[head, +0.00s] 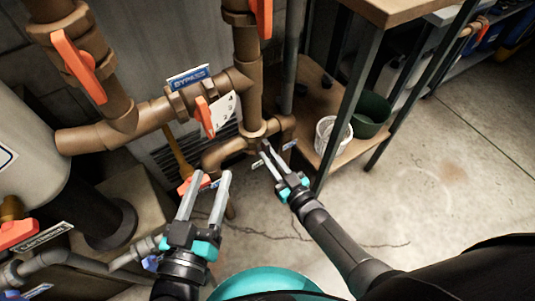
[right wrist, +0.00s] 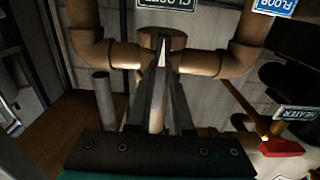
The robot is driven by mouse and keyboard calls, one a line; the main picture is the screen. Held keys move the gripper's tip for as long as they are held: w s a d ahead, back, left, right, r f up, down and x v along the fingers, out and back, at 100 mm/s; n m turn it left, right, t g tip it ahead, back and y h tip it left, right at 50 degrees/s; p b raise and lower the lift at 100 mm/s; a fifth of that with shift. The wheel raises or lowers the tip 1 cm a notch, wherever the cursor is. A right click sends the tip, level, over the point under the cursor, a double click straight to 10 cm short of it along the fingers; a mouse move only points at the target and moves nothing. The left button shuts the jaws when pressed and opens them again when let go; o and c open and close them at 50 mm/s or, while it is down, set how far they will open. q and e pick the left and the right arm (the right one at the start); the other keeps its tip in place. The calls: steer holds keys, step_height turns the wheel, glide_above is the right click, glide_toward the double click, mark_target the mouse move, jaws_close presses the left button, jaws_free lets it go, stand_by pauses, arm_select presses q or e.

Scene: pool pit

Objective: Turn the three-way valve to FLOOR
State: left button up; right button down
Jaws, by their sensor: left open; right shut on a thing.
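The three-way valve is a brown pipe junction (head: 277,127) low in the middle of the head view; its brown body (right wrist: 162,36) shows at the top centre of the right wrist view. My right gripper (head: 266,156) is at the front of this junction, shut on a thin piece that is mostly hidden between the fingers, apparently the valve handle. A blue FLOOR label (right wrist: 274,5) is at the upper right of the right wrist view, and a CLOSED label (right wrist: 167,4) is above the valve. My left gripper (head: 209,178) is open and empty, left of the valve.
A BYPASS label (head: 188,77) and orange handles (head: 78,66) sit on the brown pipes at upper left. A wooden shelf with a white bucket (head: 334,137) and green tub (head: 372,112) stands at right. The concrete floor (head: 440,175) is open at far right.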

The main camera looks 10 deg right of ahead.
stand_by(0.4)
steer(key=m, duration=1.8)
steer(key=shift+m, duration=0.3)
steer(key=c, duration=0.7)
jaws_free()
steer(key=shift+p+v, duration=0.9)
steer(key=shift+v, duration=2.65)
